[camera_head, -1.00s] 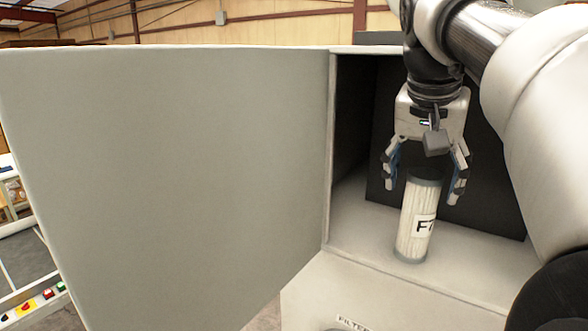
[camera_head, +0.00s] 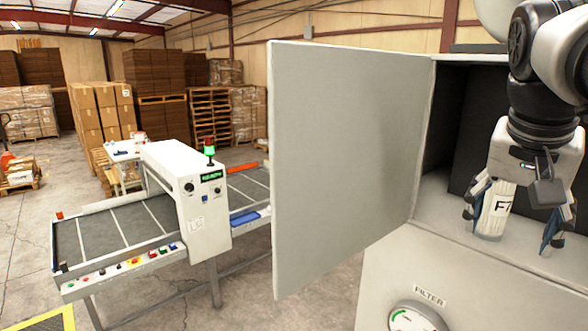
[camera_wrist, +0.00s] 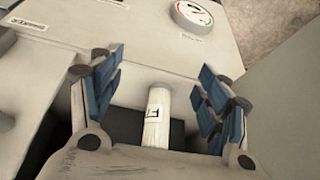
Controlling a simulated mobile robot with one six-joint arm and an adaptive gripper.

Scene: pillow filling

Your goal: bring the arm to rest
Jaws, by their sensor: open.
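A white cylindrical filter (camera_head: 495,211) with a dark-lettered label stands upright on the floor of the open cabinet (camera_head: 455,215). It also shows in the wrist view (camera_wrist: 157,118), between and beyond the fingers. My gripper (camera_head: 512,222) hangs in front of the cabinet opening with its fingers spread. In the head view its left finger overlaps the filter's edge, and its right finger is well clear. The wrist view (camera_wrist: 160,78) shows both blue-padded fingers apart, with a gap on each side of the filter. Nothing is held.
The cabinet's grey door (camera_head: 345,160) stands wide open on the left. A gauge (camera_head: 412,318) and a FILTER label (camera_head: 429,295) are on the front below. A conveyor machine (camera_head: 185,200) stands further left, with stacked boxes (camera_head: 100,108) behind. Floor lies between.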

